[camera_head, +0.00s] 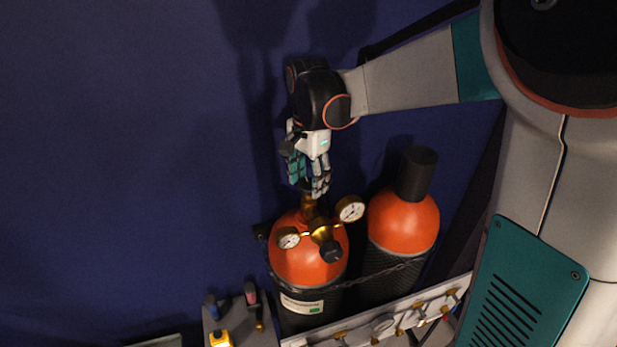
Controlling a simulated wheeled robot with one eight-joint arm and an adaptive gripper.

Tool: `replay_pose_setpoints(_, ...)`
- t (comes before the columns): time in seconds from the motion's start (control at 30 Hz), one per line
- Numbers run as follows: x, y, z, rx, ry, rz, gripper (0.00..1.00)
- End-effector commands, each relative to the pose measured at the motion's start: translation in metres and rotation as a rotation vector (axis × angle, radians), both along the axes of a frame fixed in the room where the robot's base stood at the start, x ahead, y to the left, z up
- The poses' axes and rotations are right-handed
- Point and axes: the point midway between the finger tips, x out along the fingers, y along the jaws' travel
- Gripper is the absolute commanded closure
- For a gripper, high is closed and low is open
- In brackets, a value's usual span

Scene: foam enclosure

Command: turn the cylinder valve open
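The left gas cylinder (289,263) has an orange shoulder and a dark body with a pale label. A brass valve (309,204) rises from its top, and a brass regulator (320,231) with two round gauges and a black knob (331,252) sits at its front. My gripper (309,184) points down from above, with its fingers at the top of the valve. The fingers hide most of the valve's handwheel. I cannot tell whether they are closed on it or only around it.
A second orange-shouldered cylinder (402,222) with a black cap (416,173) stands close on the right. A chain (380,272) runs across both cylinders. A pale rail with brass fittings (385,324) and a grey holder with tools (240,318) are in front. Dark blue wall fills the left.

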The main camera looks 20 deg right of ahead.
Motion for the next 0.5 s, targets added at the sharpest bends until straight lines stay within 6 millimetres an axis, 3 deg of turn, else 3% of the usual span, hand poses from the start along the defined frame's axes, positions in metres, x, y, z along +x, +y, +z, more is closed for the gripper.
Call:
replay_pose_setpoints(0.03, 0.0, 0.0, 0.0001, 0.0, 0.0, 0.0, 0.67)
replay_pose_setpoints(0.1, -0.0001, 0.0, 0.0001, 0.0, 0.0, 0.0, 0.8)
replay_pose_setpoints(0.5, -0.0002, 0.0001, -0.0009, 0.0, 0.0, 0.05, 0.8)
